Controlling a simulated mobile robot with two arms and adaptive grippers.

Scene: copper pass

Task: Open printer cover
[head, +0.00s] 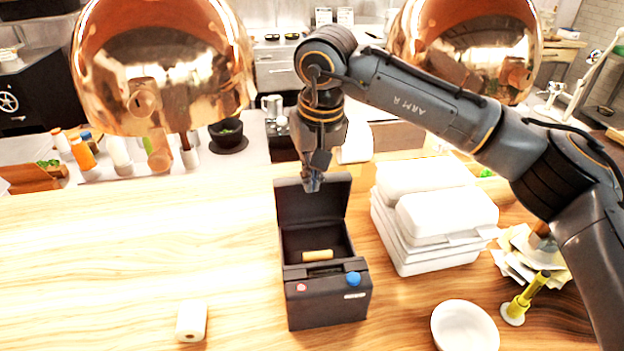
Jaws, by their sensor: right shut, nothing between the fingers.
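The printer (328,308) is a small dark box on the wooden counter, with a red button and a blue button on its front. Its cover (300,203) stands raised at the back, hinged up and roughly upright. A tan roll (318,255) lies in the open bay. My right gripper (312,186) is shut and empty, pointing down at the cover's upper part. I cannot tell whether it touches the cover. My left gripper is not in view.
White takeout boxes (440,215) are stacked right of the printer. A white bowl (465,326) and a spiked stack of paper slips (520,258) stand at the right. Copper lamps (165,65) hang above.

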